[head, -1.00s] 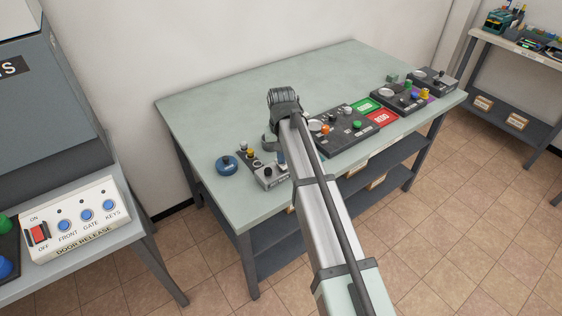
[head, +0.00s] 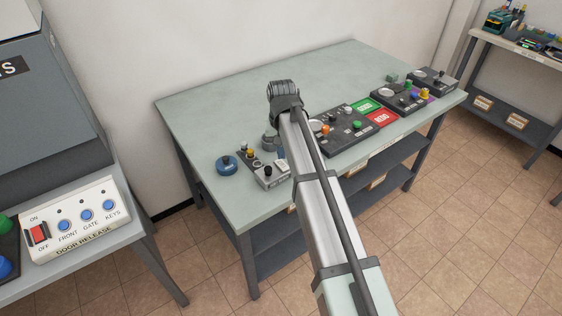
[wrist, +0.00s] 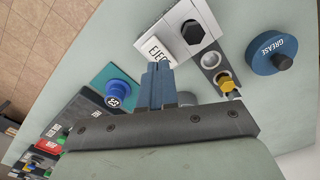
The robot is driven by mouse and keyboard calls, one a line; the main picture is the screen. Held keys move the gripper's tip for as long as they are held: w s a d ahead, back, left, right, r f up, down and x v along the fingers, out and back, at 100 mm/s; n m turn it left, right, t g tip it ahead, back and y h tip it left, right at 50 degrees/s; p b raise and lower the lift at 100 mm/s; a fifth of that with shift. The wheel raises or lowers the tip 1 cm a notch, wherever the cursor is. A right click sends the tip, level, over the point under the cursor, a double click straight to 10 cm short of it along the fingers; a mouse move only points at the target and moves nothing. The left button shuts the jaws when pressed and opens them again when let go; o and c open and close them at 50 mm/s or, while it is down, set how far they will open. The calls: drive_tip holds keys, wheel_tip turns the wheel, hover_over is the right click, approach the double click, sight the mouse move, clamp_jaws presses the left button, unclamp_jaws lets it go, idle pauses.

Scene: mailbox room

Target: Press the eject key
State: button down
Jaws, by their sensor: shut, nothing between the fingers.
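In the head view the small grey panel (head: 270,181) stands near the table's front left, just left of my arm; my fingertips are hard to make out there.
A yellow knob (wrist: 228,84) is on the same panel. Other control panels (head: 345,135) line the table (head: 200,110) to the right.

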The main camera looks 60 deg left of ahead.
sight(282, 164)
drive_tip(key=shift+r, duration=2.25)
